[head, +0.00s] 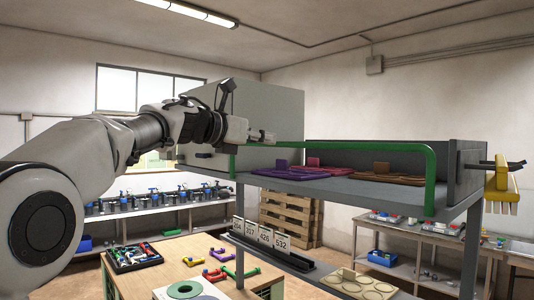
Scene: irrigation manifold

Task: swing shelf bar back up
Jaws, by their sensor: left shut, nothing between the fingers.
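The green shelf bar (340,144) runs along the front of the grey shelf (370,192). Its long rail is level above the shelf's front edge. Its right leg (430,182) drops to the shelf edge, and a shorter leg shows at the left. My left gripper (268,137) is shut and empty. It is at the bar's left end, just above the rail in the picture; I cannot tell whether it touches the bar. My right gripper is not in view.
Purple, red and brown flat pieces (310,170) lie on the shelf behind the bar. A yellow brush-like thing (502,186) hangs at the shelf's right end. Below stand number cards (265,236) and a wooden table (190,268) with small coloured parts. A wooden pallet (290,214) stands behind.

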